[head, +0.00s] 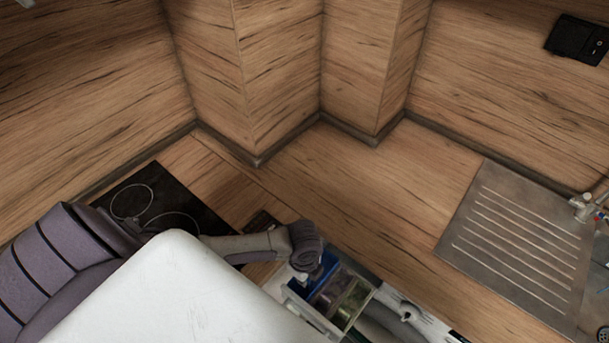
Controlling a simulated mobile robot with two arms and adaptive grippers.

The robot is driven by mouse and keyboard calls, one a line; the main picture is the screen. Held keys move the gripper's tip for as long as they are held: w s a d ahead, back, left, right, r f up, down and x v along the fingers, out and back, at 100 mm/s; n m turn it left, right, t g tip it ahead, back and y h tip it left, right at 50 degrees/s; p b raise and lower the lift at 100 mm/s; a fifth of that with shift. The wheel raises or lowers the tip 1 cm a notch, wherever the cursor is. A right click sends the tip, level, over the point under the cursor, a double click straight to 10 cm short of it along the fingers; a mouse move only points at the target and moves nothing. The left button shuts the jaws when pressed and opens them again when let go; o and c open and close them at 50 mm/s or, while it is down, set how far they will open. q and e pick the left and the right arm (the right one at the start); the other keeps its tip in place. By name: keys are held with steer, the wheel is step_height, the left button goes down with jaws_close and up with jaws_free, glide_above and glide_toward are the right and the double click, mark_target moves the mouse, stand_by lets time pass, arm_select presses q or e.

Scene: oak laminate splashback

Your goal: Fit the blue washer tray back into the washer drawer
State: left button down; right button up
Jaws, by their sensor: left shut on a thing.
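The open washer drawer (308,310) juts out below the worktop edge at the bottom middle, with a pale rim. The blue washer tray (325,266) is at the drawer's back left end, beside a purplish tray (331,291) and a green tray (353,301). My left gripper (313,272) points down at the blue tray and is shut on it. The gripper's wrist hides part of the blue tray, and I cannot tell whether the tray is fully seated or raised. I cannot make out my right gripper.
A black hob (150,200) lies on the worktop at the left, partly behind my arm. A ribbed metal drainer (520,240) and a tap (584,206) are at the right.

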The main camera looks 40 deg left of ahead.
arm_select(q)
steer(key=shift+f+b, duration=0.8)
steer(key=shift+f, duration=0.5)
steer(key=c, duration=1.2)
jaws_free()
steer(key=shift+r, duration=0.15)
step_height(320, 180, up, 12)
steer(key=shift+s+f, duration=0.1)
